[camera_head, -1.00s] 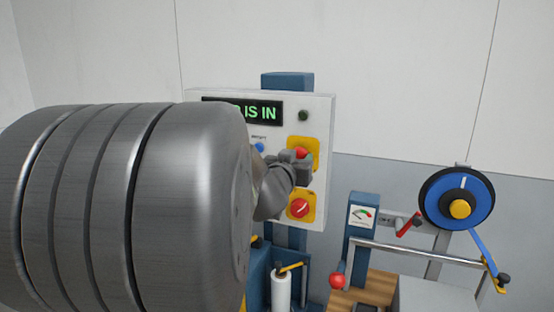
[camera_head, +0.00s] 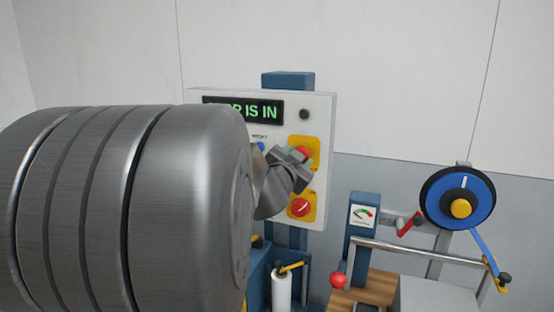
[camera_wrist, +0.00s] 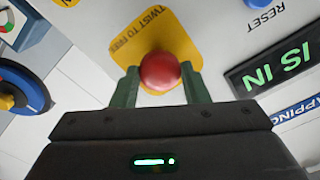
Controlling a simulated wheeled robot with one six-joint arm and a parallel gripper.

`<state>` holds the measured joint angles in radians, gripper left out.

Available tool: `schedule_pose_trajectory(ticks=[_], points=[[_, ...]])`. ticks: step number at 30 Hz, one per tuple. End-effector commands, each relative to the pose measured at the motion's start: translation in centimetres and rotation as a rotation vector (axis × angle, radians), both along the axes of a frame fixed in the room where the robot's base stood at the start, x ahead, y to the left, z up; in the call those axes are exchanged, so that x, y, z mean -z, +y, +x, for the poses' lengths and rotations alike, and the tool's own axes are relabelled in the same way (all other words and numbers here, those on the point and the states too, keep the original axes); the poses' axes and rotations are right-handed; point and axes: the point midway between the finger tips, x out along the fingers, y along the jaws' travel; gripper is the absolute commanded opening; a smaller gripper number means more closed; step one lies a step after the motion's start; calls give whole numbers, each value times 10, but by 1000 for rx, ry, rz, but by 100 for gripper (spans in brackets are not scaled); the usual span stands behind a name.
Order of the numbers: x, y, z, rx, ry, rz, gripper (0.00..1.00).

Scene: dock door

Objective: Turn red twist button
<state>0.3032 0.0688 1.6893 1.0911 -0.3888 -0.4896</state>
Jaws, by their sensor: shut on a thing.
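The red twist button (camera_wrist: 160,72) sits on a yellow plate (camera_wrist: 175,25) marked "TWIST TO FREE" in the wrist view. My gripper (camera_wrist: 160,82) is shut on it, with one green finger on each side of the red head. The head view shows the button (camera_head: 301,153) at the upper yellow plate (camera_head: 314,150), partly hidden by my gripper (camera_head: 298,160). The gripper is tilted relative to the panel there.
A white panel (camera_head: 321,113) carries a green display (camera_head: 243,109), a blue RESET button (camera_wrist: 260,2) and a lower red knob (camera_head: 300,207) close below my gripper. A blue wheel (camera_head: 449,189), a red handle (camera_head: 409,224) and a gauge (camera_head: 363,215) stand to the right.

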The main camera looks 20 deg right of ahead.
Motion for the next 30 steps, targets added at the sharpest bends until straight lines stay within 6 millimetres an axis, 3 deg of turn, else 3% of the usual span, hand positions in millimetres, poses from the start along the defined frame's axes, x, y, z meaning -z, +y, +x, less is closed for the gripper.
schedule_pose_trajectory(ticks=[24,25,27,30], points=[[-1,0,0,0,-79,103,18],[-1,0,0,0,-79,103,47],[-1,0,0,0,-79,103,60],[-1,0,0,0,-78,102,63]])
